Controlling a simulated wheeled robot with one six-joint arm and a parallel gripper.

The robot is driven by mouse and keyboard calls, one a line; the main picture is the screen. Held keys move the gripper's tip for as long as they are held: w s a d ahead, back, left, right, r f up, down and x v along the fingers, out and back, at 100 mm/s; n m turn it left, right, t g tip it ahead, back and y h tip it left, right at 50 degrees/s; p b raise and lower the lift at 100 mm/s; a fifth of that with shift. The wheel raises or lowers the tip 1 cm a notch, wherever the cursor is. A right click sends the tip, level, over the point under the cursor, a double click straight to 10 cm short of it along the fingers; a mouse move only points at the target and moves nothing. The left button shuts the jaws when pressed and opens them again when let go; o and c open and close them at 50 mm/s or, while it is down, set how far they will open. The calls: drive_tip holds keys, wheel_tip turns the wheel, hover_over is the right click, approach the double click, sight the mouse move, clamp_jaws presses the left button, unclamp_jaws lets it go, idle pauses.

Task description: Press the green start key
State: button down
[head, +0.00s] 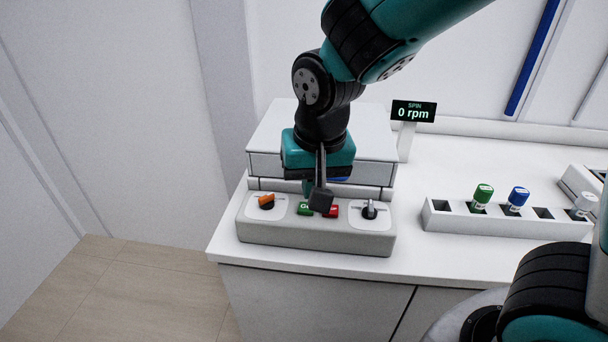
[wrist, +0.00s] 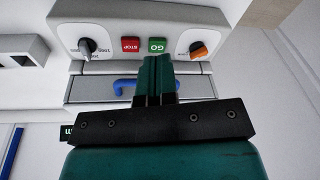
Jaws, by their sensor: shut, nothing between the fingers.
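The green start key (head: 304,209), marked GO, sits on the front control panel of a white machine, left of the red stop key (head: 333,211).
An orange knob (head: 266,201) and a grey knob (head: 369,209) flank the keys on the panel. A display (head: 414,111) reads 0 rpm. A rack (head: 460,222) with green-, blue- and white-capped vials stands right. A blue handle (wrist: 124,86) lies close to my fingers.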

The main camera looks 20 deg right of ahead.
sight(306, 208)
drive_tip(key=w+m, duration=0.1)
drive_tip(key=w+m+h+p, duration=0.1)
drive_tip(key=w, duration=0.1)
drive_tip(key=w+d+m+t+h, duration=0.1)
drive_tip(key=w, duration=0.1)
drive_tip(key=shift+r+m+p, duration=0.1)
drive_tip(key=shift+m+p, duration=0.2)
drive_tip(key=p+x, duration=0.1)
drive_tip(key=x, duration=0.9)
drive_tip(key=shift+s+p, duration=0.1)
drive_tip(key=shift+p, duration=0.2)
